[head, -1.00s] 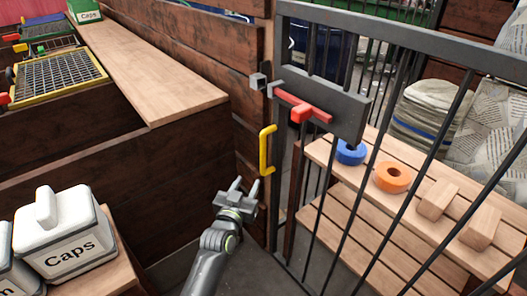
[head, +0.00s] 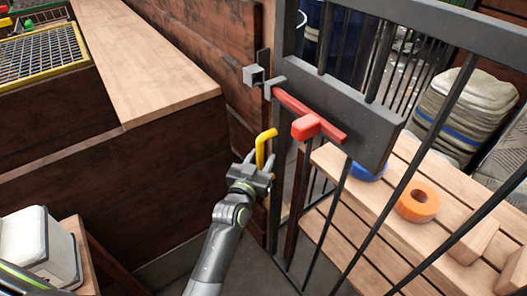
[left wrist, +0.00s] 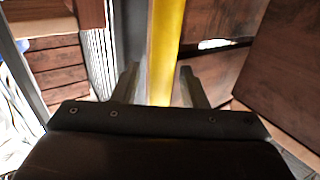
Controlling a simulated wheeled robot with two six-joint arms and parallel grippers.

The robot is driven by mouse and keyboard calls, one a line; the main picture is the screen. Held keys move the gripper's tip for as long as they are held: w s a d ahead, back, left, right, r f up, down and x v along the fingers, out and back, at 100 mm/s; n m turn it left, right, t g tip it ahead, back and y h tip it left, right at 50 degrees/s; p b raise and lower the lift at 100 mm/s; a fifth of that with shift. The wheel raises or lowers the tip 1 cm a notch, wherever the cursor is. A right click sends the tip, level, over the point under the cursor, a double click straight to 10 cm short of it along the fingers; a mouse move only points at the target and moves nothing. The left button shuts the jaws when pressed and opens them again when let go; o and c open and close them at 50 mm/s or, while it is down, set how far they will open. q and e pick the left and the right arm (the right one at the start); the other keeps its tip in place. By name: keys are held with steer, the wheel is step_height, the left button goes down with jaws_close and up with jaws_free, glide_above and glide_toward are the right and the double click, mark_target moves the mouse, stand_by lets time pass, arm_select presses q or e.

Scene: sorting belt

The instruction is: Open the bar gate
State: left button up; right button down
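The dark bar gate (head: 430,37) stands at the right in the head view and looks closed. Its red latch bolt with a knob (head: 306,127) lies across a dark plate (head: 345,115). The bolt's grey tip is beside the grey keeper (head: 254,76) on the wooden post; a small gap seems to show between them. A yellow handle (head: 261,150) is on the gate's left edge. My left gripper (head: 254,168) is at the handle, covering its lower part. In the left wrist view, the yellow handle (left wrist: 166,50) runs between the open fingers (left wrist: 158,88), apparently without contact.
Behind the gate, a slatted bench (head: 375,207) holds a blue ring (head: 366,172), an orange ring (head: 417,202) and wooden blocks. A wooden wall (head: 205,45) and ledge (head: 140,60) stand at the left. A white container (head: 38,248) is at lower left.

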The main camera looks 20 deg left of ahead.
arm_select(q)
steer(key=shift+s+r, duration=0.2)
steer(key=shift+s, duration=0.1)
steer(key=shift+c, duration=0.5)
jaws_close()
